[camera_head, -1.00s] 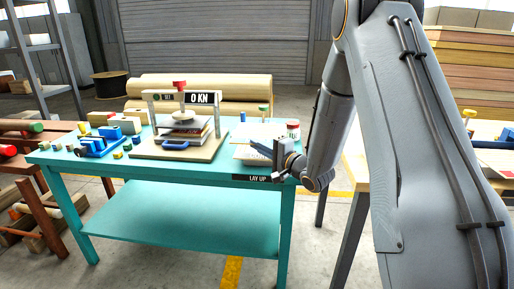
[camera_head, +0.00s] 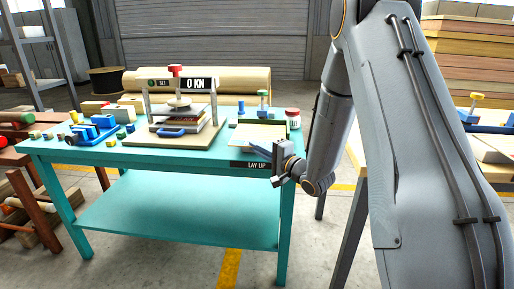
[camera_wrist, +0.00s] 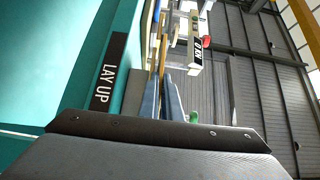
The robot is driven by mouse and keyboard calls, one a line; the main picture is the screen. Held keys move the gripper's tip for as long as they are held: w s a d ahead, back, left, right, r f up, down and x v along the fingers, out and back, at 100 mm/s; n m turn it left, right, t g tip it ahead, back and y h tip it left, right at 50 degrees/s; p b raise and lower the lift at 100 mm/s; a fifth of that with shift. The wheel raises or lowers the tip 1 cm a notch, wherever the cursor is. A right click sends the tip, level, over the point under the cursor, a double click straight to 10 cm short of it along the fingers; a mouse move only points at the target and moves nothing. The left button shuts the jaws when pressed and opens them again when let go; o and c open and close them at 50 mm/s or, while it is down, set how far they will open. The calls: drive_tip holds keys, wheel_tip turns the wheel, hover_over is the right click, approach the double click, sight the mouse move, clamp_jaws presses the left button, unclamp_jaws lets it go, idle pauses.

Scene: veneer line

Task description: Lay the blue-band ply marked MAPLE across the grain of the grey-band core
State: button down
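My gripper (camera_head: 260,149) is at the front right of the teal table, just above the edge by the LAY UP label (camera_head: 249,164). Its two blue fingers, seen in the wrist view (camera_wrist: 161,98), have a narrow gap between them and nothing visible in it. A pale flat panel (camera_head: 262,133) lies on the table behind the fingers, partly hidden by them. No MAPLE marking, blue band or grey band is readable, so I cannot tell which sheet is the ply or the core.
A press (camera_head: 178,105) reading 0 KN stands mid-table on a wooden base. A red-lidded jar (camera_head: 293,118) stands at the back right. The lower shelf (camera_head: 180,215) is bare. Stacked boards (camera_head: 470,60) are at the right.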

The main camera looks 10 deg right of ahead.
drive_tip(key=shift+f, duration=0.4)
idle(0.4)
drive_tip(key=c, duration=1.9)
unclamp_jaws()
drive_tip(key=s+d+f+n+g+h+p, duration=0.15)
drive_tip(key=s+d+n+g+h, duration=0.3)
drive_tip(key=s, duration=0.55)
drive_tip(key=s+d+n+g+h+p, duration=0.3)
drive_tip(key=s+g+h, duration=0.15)
drive_tip(key=s, duration=0.45)
drive_tip(key=s+a+r+n+g, duration=0.1)
drive_tip(key=s+g, duration=0.1)
drive_tip(key=s, duration=0.4)
drive_tip(key=s+a+r+n+g+p, duration=0.1)
drive_tip(key=s+a+n+g, duration=0.1)
drive_tip(key=s, duration=0.5)
drive_tip(key=s+a+r+n+g+p, duration=0.1)
drive_tip(key=s+r+g, duration=0.1)
drive_tip(key=s, duration=0.5)
drive_tip(key=shift+a+g, duration=0.3)
drive_tip(key=shift+a, duration=0.05)
